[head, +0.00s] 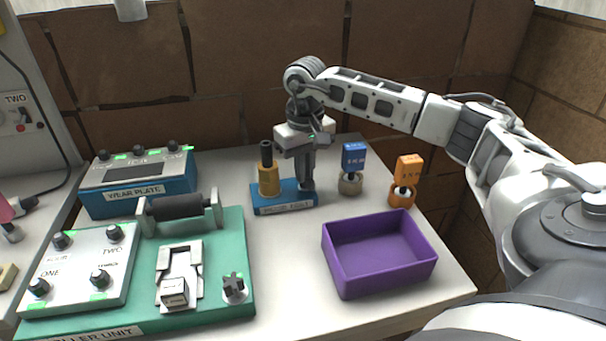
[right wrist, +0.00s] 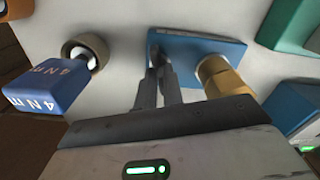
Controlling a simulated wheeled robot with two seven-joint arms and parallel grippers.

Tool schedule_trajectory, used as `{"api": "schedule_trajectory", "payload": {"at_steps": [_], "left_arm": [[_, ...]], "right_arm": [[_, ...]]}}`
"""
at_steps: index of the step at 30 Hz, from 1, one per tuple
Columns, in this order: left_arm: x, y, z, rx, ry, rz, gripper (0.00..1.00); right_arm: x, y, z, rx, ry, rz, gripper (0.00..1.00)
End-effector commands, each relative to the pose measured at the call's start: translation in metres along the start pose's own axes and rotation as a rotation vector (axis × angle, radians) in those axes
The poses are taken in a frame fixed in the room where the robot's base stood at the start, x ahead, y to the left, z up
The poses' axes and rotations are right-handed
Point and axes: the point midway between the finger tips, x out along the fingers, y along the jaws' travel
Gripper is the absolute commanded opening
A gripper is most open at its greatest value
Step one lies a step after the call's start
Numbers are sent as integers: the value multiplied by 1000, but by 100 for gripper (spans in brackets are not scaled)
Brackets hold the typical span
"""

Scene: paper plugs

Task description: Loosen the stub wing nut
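A blue base block (head: 284,199) with a label too small to read stands in the middle of the table. A brass post (head: 268,178) with a dark top rises from its left part. My right gripper (head: 306,184) points down over the block's right end. In the right wrist view its fingertips (right wrist: 159,64) are close together at a small dark part on the blue block (right wrist: 205,48). The fingers and the shadow largely hide that part, which may be the stub wing nut. I cannot tell whether they grip it. My left gripper is not in view.
Right of the block stand a blue-tagged ring (head: 349,184) and an orange-tagged ring (head: 401,196). The blue tag (right wrist: 46,88) reads 4 N m. A purple tray (head: 377,278) is empty.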

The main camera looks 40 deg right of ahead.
Motion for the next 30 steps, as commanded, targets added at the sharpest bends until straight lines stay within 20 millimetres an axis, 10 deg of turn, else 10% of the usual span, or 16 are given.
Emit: {"api": "schedule_trajectory", "payload": {"at_steps": [30], "left_arm": [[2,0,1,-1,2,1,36]], "right_arm": [[-1,0,0,-317,2,0,0]]}}
